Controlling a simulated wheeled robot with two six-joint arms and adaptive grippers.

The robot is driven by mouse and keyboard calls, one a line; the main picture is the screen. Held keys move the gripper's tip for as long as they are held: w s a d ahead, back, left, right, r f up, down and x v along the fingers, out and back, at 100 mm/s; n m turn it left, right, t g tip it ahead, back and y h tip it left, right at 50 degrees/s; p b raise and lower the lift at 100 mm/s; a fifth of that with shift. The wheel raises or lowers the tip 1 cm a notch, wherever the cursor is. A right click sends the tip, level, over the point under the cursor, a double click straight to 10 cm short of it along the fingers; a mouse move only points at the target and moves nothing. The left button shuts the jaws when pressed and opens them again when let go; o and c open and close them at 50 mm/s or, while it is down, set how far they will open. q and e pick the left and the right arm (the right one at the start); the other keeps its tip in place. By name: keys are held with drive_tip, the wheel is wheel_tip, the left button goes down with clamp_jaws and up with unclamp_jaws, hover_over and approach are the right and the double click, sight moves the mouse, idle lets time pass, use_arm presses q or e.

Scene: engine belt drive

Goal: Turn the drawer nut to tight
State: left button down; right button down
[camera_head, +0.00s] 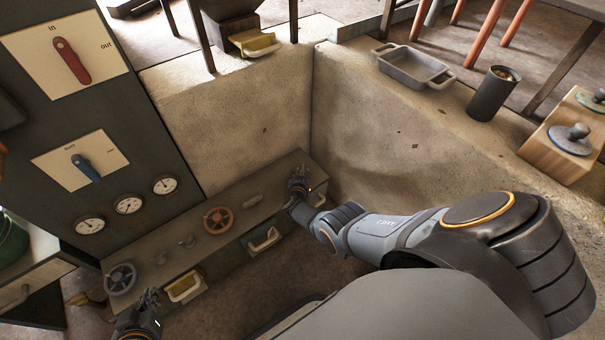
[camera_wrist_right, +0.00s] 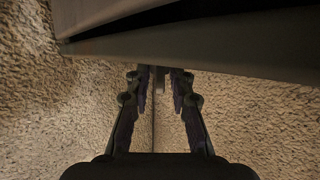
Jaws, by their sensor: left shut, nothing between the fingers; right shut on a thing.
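My right gripper (camera_head: 299,183) is at the right end of the long grey bench (camera_head: 215,190). In the right wrist view its fingers (camera_wrist_right: 161,80) are shut on a small grey part (camera_wrist_right: 160,72) just below a dark overhanging edge. The part is mostly hidden by the fingers, and I cannot tell for sure that it is the drawer nut, or how far it is turned. My left gripper (camera_head: 149,303) is shut and empty, low in front of the bench's left end. Drawer fronts with a yellowish handle (camera_head: 185,287) and a pale handle (camera_head: 264,240) show below.
A red wheel (camera_head: 218,220), a grey wheel (camera_head: 121,279) and small grey knobs (camera_head: 187,241) are on the bench. A panel with a red lever (camera_head: 72,60), a blue lever (camera_head: 86,167) and dials stands at left. Concrete walls (camera_head: 400,130) close in behind and right.

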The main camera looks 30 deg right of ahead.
idle(0.3)
drive_tip(key=c, duration=1.2)
unclamp_jaws()
drive_tip(key=shift+s+a+r, duration=0.1)
drive_tip(key=shift+s+a, duration=0.25)
drive_tip(key=shift+s, duration=0.1)
drive_tip(key=v, duration=1.1)
drive_tip(key=shift+w+r, duration=0.1)
